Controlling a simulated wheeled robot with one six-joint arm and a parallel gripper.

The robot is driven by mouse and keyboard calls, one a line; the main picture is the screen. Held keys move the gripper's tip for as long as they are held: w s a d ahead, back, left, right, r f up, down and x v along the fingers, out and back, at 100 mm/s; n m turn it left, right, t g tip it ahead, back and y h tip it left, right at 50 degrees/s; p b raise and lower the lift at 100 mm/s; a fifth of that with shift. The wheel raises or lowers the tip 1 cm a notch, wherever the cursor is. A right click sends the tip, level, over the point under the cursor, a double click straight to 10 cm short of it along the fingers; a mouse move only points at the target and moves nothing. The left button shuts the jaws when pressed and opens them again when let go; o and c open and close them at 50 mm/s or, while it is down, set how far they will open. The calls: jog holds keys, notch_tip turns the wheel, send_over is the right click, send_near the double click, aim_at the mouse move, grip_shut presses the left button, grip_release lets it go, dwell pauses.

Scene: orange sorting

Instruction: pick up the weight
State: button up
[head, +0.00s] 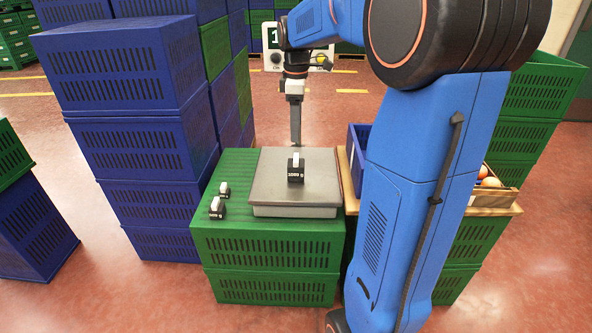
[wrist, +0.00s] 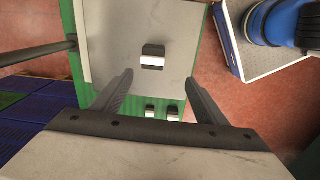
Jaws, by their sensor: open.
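A black weight with a white top (head: 296,169) stands on the grey scale plate (head: 265,185); its label looks like 1000 g. In the wrist view this weight (wrist: 153,57) is ahead of the fingers, a little left of midway between them. Two smaller black-and-white weights, one nearer (head: 217,208) and one farther (head: 224,190), stand on the green crate left of the scale. They also show in the wrist view, low between the fingers. My gripper (wrist: 158,80) is open and empty, above the scale. In the head view it is at the scale's far side, behind the weight.
The scale rests on stacked green crates (head: 270,255). A scale display (head: 273,38) stands behind, partly hidden by my arm. Tall blue crate stacks (head: 140,150) rise at left. A board with a blue crate and a box of fruit (head: 490,182) is at right, partly behind my arm.

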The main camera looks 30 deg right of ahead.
aim_at(297, 158)
jog(key=f, duration=0.8)
jog(key=w+d+f, duration=0.1)
jog(key=f, duration=0.3)
jog(key=shift+w+f, duration=0.1)
jog(key=shift+f, duration=0.05)
jog(key=shift+w+f, duration=0.15)
jog(key=shift+f, duration=1.2)
jog(key=shift+w+f, duration=0.15)
jog(key=shift+f, duration=1.2)
jog(key=shift+c, duration=0.7)
